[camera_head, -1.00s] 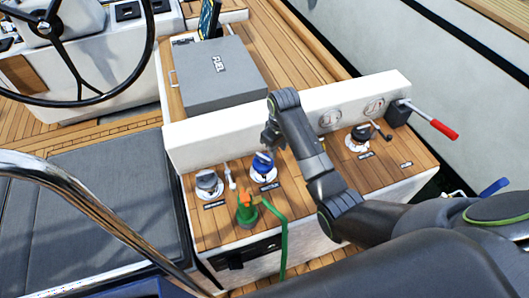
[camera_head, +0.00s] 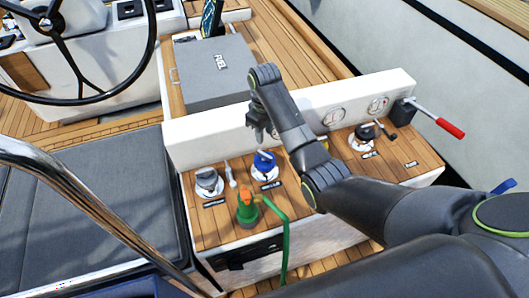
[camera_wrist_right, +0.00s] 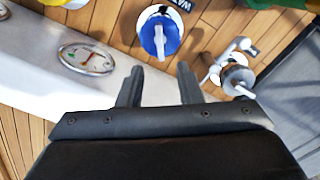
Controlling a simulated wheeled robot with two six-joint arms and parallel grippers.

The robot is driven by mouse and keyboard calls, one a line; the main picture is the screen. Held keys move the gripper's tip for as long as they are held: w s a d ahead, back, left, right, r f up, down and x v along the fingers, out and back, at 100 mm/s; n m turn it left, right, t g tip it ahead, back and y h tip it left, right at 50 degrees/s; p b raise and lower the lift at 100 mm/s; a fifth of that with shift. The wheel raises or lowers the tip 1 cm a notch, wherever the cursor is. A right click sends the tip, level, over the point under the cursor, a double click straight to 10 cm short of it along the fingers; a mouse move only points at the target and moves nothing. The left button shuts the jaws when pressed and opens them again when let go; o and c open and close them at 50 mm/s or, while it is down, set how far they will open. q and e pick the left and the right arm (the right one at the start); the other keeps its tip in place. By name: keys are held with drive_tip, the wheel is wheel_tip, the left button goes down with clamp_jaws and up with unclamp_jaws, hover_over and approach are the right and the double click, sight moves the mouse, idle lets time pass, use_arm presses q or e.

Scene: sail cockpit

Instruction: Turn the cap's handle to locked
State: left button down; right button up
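The blue cap (camera_head: 264,162) sits on a white round base on the wooden side deck, with a label beside it. In the right wrist view the blue cap (camera_wrist_right: 149,38) carries a pale bar handle that points down the picture, toward my gripper. My right gripper (camera_head: 258,132) is above and a little behind the cap, near the white wall, and apart from it. In the wrist view its two fingers (camera_wrist_right: 159,88) are spread with nothing between them. A grey cap (camera_head: 208,181) stands to the left, and a dark cap (camera_head: 361,139) to the right. My left gripper is not visible.
A green nozzle with orange top (camera_head: 246,206) and a green hose (camera_head: 287,236) stand in front of the blue cap. A red-handled lever (camera_head: 449,128) is at the right end. A grey FUEL box (camera_head: 203,75) lies behind the white wall (camera_head: 205,138).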

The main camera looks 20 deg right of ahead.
sight(264, 154)
wheel_tip(264, 154, down, 10)
drive_tip(key=shift+r, duration=0.2)
clamp_jaws()
